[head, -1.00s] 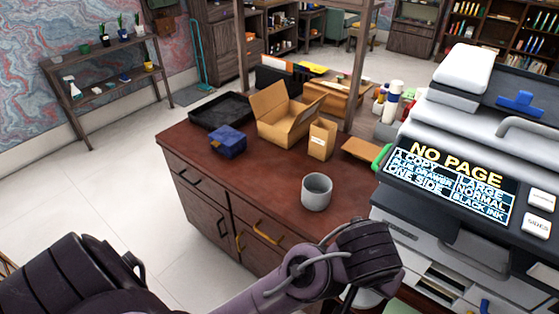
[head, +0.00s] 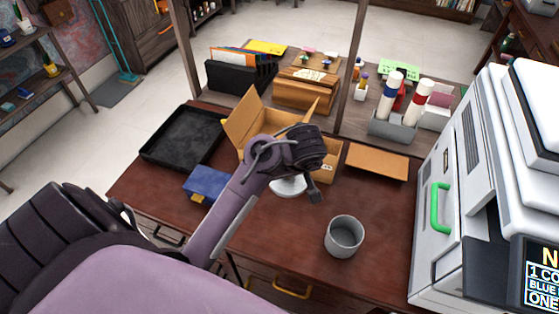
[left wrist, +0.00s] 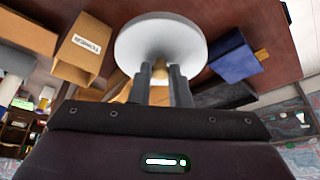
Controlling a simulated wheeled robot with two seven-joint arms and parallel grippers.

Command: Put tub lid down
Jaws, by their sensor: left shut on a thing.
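The tub lid, a round whitish disc (left wrist: 160,42), is held by its knob between the fingers of my left gripper (left wrist: 160,78) in the left wrist view. In the head view the lid (head: 288,187) shows under my left gripper (head: 308,190), over the desk left of the tub; I cannot tell if it touches the desk. The grey round tub (head: 344,238) stands upright and open on the brown desk (head: 285,235). My right gripper is in no view.
A blue box (head: 207,184) and a black tray (head: 182,138) lie left of the lid. An open cardboard box (head: 250,120) and a small carton (head: 330,172) stand behind it. A printer (head: 450,170) bounds the right. Desk around the tub is clear.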

